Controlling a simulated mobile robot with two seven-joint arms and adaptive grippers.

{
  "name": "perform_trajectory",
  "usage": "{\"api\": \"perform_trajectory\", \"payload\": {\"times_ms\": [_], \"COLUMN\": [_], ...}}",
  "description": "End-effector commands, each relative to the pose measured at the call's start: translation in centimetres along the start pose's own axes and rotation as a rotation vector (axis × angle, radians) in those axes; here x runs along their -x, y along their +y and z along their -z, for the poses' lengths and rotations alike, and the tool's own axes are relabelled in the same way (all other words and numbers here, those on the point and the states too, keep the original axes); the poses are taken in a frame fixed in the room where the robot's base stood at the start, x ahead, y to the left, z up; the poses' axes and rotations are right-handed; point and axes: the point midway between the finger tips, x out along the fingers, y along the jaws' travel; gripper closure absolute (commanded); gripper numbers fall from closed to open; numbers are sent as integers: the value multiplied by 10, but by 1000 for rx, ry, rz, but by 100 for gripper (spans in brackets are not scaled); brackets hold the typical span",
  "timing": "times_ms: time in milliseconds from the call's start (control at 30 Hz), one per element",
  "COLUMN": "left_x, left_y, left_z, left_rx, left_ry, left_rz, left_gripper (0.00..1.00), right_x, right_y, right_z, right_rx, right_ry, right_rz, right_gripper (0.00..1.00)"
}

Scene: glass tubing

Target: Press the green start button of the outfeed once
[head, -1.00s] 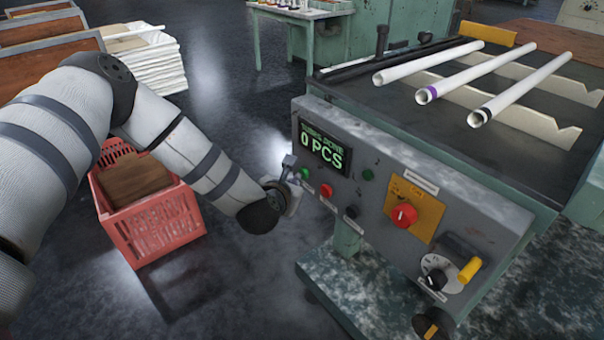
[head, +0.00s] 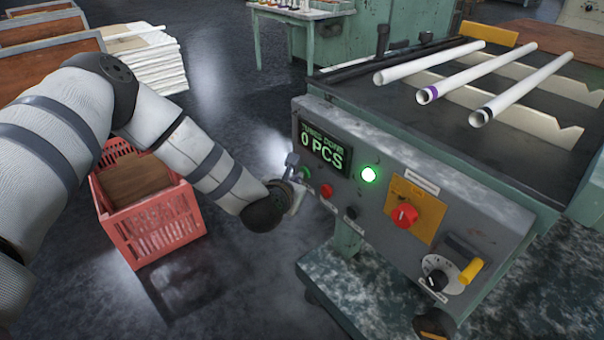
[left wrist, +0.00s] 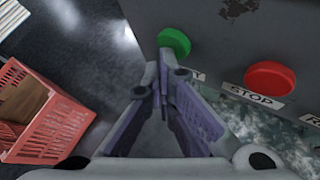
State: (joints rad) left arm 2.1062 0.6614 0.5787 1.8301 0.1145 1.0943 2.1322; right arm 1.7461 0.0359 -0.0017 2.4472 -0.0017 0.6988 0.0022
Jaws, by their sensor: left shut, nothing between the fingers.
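The green start button (head: 306,173) is at the left end of the grey control panel (head: 440,195), under the display (head: 325,149), which reads 0 PCS. It also shows in the left wrist view (left wrist: 174,41), just beyond my fingertips. My left gripper (head: 291,160) is shut and empty, its tips right beside the button; in the left wrist view the fingers (left wrist: 159,68) point toward it. I cannot tell whether they touch it. A round green lamp (head: 369,174) on the panel is lit. My right gripper is not in view.
A red stop button (head: 326,190) and a black button (head: 351,213) sit right of the green one. A larger red knob (head: 404,214) is on a yellow plate. White tubes (head: 455,79) lie on the machine top. A red crate (head: 155,225) stands on the floor.

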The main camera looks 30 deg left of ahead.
Motion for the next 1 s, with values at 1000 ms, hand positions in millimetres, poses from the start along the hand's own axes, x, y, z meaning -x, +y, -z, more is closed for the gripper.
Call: {"api": "perform_trajectory", "payload": {"times_ms": [1000], "left_x": [41], "left_y": [29], "left_z": [26], "left_rx": [1], "left_ry": [-2], "left_rz": [-1], "left_gripper": [100], "right_x": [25], "right_y": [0], "right_z": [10], "right_rx": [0], "right_ry": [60], "right_rz": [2], "right_gripper": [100]}}
